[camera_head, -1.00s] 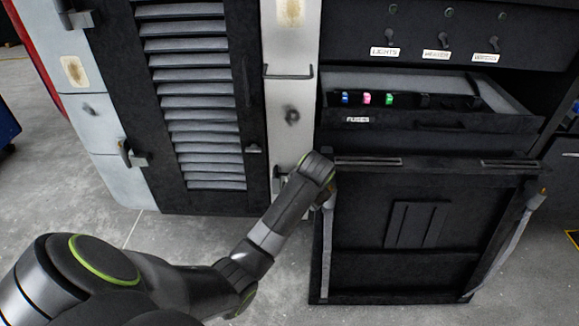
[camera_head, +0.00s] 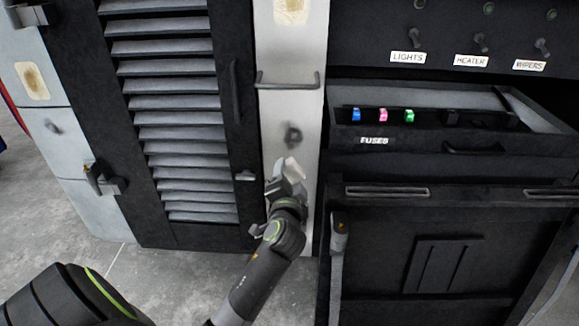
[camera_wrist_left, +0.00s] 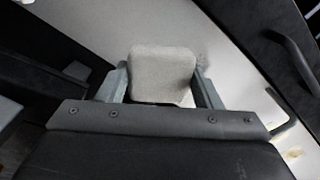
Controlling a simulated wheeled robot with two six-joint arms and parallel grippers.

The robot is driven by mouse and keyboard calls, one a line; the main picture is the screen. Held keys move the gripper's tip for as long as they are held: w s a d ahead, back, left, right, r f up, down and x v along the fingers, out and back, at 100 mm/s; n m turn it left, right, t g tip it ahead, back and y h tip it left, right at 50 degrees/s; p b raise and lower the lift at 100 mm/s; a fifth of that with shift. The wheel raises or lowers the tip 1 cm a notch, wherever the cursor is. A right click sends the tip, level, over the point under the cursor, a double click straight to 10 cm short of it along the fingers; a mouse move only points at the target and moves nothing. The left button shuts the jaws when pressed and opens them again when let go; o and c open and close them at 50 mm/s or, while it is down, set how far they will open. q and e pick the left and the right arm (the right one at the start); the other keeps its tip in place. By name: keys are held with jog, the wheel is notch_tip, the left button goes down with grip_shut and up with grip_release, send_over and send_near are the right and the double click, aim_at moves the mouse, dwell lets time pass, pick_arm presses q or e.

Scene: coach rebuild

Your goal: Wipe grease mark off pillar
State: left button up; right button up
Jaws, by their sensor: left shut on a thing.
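The white pillar (camera_head: 292,108) stands between the louvred door and the fuse bay. A dark, smudgy grease mark (camera_head: 292,136) is on it, below the bar handle. My left gripper (camera_head: 288,180) is in front of the pillar, just below the mark. It is shut on a pale, block-shaped pad (camera_head: 294,168). In the left wrist view the pad (camera_wrist_left: 162,74) sits between the two fingers, and the faint grease mark (camera_wrist_left: 203,57) shows on the pillar by the pad's upper right. I cannot tell whether the pad touches the pillar. My right gripper is not in view.
A bar handle (camera_head: 288,82) juts from the pillar above the mark. The louvred door (camera_head: 170,110) with its latch is at the left. At the right are the fuse tray (camera_head: 430,118), labelled switches (camera_head: 480,42) and a lowered dark panel (camera_head: 450,250).

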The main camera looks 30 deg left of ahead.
aim_at(290, 150)
pick_arm(q)
jog(key=shift+w+a, duration=0.1)
jog(key=shift+w, duration=0.1)
jog(key=shift+w+a+r, duration=0.2)
jog(key=shift+w, duration=0.1)
jog(key=b+x, duration=0.1)
jog(key=x, duration=0.1)
jog(key=shift+w+a+f, duration=0.1)
jog(key=shift+w+a, duration=0.1)
jog(key=shift+w, duration=0.15)
jog(key=shift+b+x, duration=0.3)
jog(key=shift+x, duration=0.65)
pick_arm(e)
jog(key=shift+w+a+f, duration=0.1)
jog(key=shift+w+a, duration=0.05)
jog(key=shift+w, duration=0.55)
pick_arm(q)
jog(key=shift+x, duration=0.9)
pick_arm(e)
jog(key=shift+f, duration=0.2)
